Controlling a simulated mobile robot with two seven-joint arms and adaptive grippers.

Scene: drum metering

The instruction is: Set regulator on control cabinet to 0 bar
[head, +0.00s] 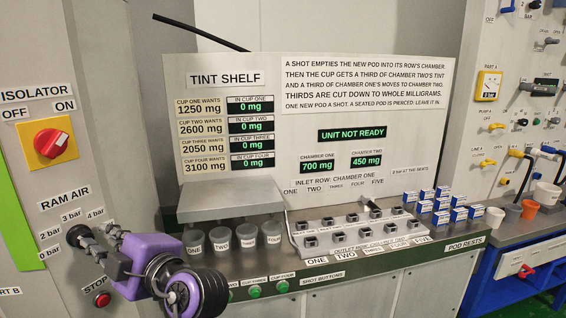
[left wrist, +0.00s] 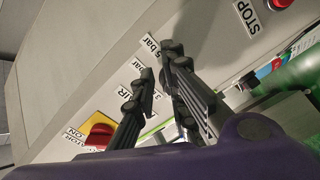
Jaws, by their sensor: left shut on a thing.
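The grey control cabinet (head: 40,55) stands at the left of the head view. On it, the RAM AIR label (head: 64,199) sits above scale labels including 0 bar (head: 48,252), 2 bar (head: 50,235), 3 bar and 4 bar. My left gripper (head: 80,237), on a purple arm, is at the middle of this scale, shut on the regulator knob. Its dark fingers cover the knob, so the pointer's setting cannot be read. In the left wrist view my left gripper (left wrist: 158,84) has its two fingers against the cabinet face by the bar labels. My right gripper is not in view.
A red isolator switch on yellow (head: 50,140) is above the scale, and a red STOP button (head: 102,299) below it. The tint shelf counter with cups (head: 194,242) stands to the right. A blue bench with cups is at the far right.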

